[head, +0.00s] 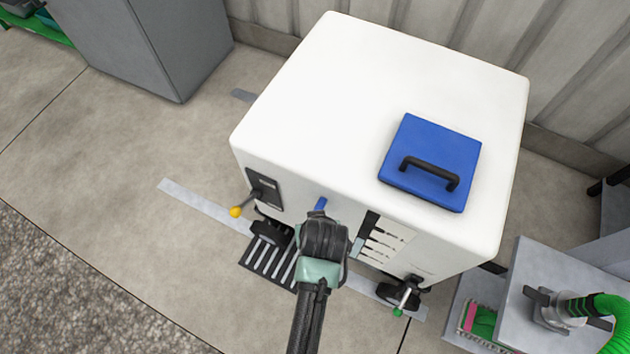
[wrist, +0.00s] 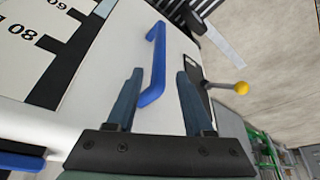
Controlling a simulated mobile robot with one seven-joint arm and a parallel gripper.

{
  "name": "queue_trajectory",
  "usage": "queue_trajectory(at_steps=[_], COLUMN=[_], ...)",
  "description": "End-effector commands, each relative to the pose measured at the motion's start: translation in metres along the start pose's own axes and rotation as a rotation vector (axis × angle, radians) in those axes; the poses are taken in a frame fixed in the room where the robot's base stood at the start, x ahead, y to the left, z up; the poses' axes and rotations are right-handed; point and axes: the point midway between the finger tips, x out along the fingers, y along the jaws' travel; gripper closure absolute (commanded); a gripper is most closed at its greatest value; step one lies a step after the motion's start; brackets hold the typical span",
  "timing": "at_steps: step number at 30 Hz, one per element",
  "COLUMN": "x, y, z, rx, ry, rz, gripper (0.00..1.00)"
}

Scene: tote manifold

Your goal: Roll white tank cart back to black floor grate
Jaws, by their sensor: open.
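The white tank cart (head: 340,110) stands against the back wall, with a blue lid with a black handle (head: 430,165) on top. The black floor grate (head: 268,262) lies partly under the cart's front edge, beside a front caster. My gripper (head: 321,212) is at the cart's front face. In the wrist view my gripper (wrist: 157,95) is open, with one finger on each side of the blue bar handle (wrist: 155,75). The handle's end also shows in the head view (head: 320,204), mostly hidden by my gripper. I cannot tell whether the fingers touch it.
A yellow-knobbed lever (head: 237,211) sticks out at the cart's front left. A green-tipped lever (head: 399,311) is low at the front right. A grey cabinet (head: 150,45) stands back left. A grey unit with a green hose (head: 560,300) stands close on the right. Front-left floor is clear.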

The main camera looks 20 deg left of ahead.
Motion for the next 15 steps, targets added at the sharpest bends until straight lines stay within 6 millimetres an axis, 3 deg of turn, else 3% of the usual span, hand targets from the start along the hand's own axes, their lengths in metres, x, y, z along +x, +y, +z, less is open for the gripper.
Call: queue_trajectory(at_steps=[1,6,15], x=[0.016,0.048,0.075], y=[0.000,0.000,0.000], z=[0.001,0.000,-0.001], rx=[-0.001,-0.001,0.000], ry=[0.000,0.001,0.003], rz=[0.000,0.000,0.001], gripper=[0.48,0.48,0.48])
